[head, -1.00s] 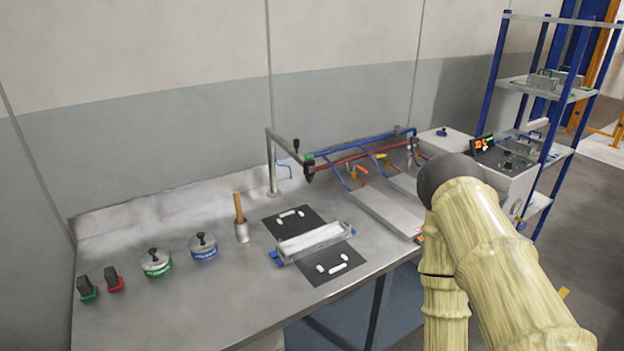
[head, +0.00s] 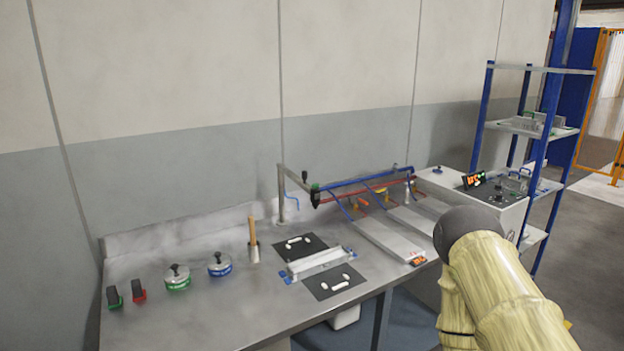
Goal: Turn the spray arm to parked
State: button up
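The spray arm (head: 296,180) is a thin grey tube on an upright post at the back of the steel bench. Its horizontal part reaches out from the post toward the front right. A small black knob (head: 304,175) stands on it, and a dark head with a green band (head: 315,195) is at its free end, close to the left end of the blue and red pipes. My gripper is not in view. Only pale covered links of my arm show at the lower right, well away from the spray arm.
The steel bench (head: 210,310) holds green and red switches, two round knobs (head: 178,278), a wooden-handled tool (head: 253,240) and a grey bar over a black mat (head: 347,290). Pipes (head: 365,180), sloped plates and a control box stand to the right, then a blue-posted shelf.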

aim_at(315, 194)
jog(key=z, duration=1.2)
jog(key=i, duration=1)
jog(key=u, duration=1.25)
